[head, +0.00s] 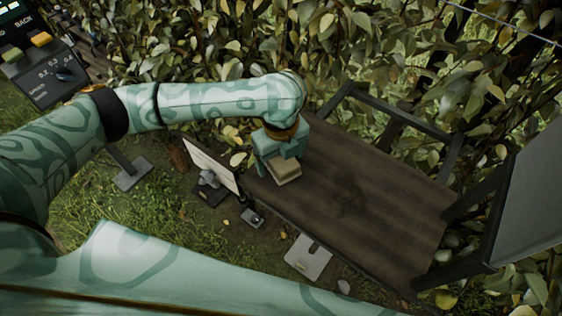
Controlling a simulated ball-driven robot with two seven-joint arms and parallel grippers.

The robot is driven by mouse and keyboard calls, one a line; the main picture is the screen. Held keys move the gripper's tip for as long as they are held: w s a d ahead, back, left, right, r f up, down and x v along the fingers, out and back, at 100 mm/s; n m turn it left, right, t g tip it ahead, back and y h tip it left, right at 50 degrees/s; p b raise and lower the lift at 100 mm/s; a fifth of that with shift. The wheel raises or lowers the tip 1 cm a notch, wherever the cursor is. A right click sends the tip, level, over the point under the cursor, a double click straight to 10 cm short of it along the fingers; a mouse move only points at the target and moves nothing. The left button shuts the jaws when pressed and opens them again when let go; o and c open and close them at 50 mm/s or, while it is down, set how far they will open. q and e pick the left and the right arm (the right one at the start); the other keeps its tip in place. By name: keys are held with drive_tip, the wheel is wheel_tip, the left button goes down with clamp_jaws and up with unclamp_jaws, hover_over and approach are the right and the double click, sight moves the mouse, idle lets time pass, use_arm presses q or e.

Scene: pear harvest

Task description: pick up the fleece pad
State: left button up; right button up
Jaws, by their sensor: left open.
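The fleece pad appears to be the small beige block (285,174) at the left end of the dark wooden bench. My left gripper (282,160) points down right over it, with its open jaws at the pad's top. The teal gripper body hides the pad's far side. I cannot tell whether the fingers touch the pad. My right gripper is not in view.
The dark bench top (365,195) is bare to the right of the pad. A white panel (210,162) stands on the ground left of the bench. A pale flat plate (308,257) lies in front. Leafy hedge (400,50) fills the back.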

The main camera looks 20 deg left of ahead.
sight(281, 157)
use_arm(q)
drive_tip(key=shift+r, duration=0.1)
drive_tip(key=c, duration=1.2)
drive_tip(key=shift+o, duration=0.2)
drive_tip(key=shift+r, duration=0.35)
wheel_tip(281, 157, up, 2)
drive_tip(key=shift+r+p, duration=0.2)
drive_tip(key=shift+p, duration=0.3)
drive_tip(key=s+r, duration=0.1)
drive_tip(key=r, duration=0.1)
drive_tip(key=s+d+r+p, duration=0.1)
drive_tip(key=s+r, duration=0.1)
drive_tip(key=s+r+p, duration=0.1)
drive_tip(key=r, duration=0.1)
drive_tip(key=shift+s+d, duration=0.15)
drive_tip(key=shift+d, duration=0.05)
drive_tip(key=s+d+r+p, duration=0.1)
drive_tip(key=s+r, duration=0.3)
drive_tip(key=s, duration=0.5)
drive_tip(key=shift+d, duration=0.8)
